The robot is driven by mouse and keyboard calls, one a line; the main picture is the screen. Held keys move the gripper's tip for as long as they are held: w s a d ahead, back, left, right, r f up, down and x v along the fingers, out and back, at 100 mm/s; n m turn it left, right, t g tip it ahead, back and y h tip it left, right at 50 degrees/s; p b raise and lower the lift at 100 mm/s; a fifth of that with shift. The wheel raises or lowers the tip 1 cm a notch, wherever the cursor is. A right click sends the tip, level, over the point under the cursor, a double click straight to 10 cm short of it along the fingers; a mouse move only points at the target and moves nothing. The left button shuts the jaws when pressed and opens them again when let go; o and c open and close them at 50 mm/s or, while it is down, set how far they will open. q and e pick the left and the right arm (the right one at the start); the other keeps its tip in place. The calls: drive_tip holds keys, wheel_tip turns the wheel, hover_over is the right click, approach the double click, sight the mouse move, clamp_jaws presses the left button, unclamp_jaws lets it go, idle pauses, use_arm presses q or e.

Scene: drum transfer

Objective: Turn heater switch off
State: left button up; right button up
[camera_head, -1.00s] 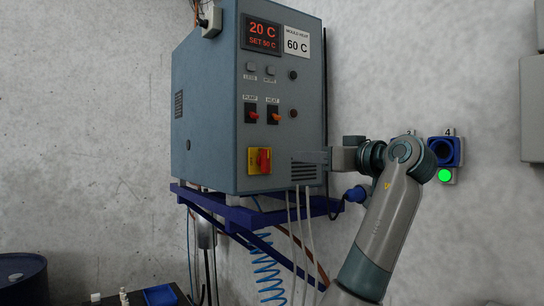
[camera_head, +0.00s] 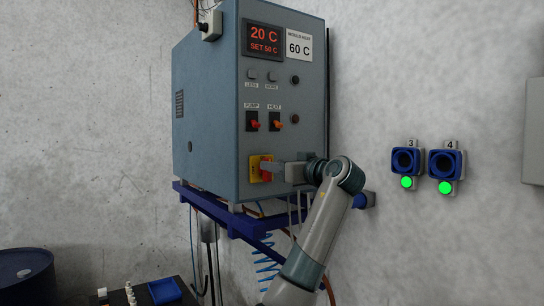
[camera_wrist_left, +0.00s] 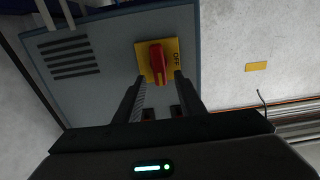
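The grey-blue heater cabinet (camera_head: 208,110) hangs on the wall. Its red rotary switch (camera_head: 266,172) on a yellow plate is at the lower front, partly hidden by my left gripper (camera_head: 272,167). The left wrist view shows the red knob (camera_wrist_left: 157,63) on its yellow plate, with OFF lettering. My left gripper (camera_wrist_left: 159,77) is open there, a fingertip on each side of the knob's lower end; contact cannot be told. Above are the orange HEAT switch (camera_head: 277,122) and PUMP switch (camera_head: 253,122). My right gripper is out of view.
The display (camera_head: 264,40) reads 20 C, SET 50 C. A blue bracket (camera_head: 242,224) with cables and hoses is below the cabinet. Wall sockets 3 (camera_head: 405,161) and 4 (camera_head: 446,164) have green lights. A blue drum (camera_head: 22,275) stands lower left.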

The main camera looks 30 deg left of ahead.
use_arm(q)
drive_tip(key=shift+p+x, duration=0.45)
drive_tip(key=shift+x, duration=0.8)
clamp_jaws()
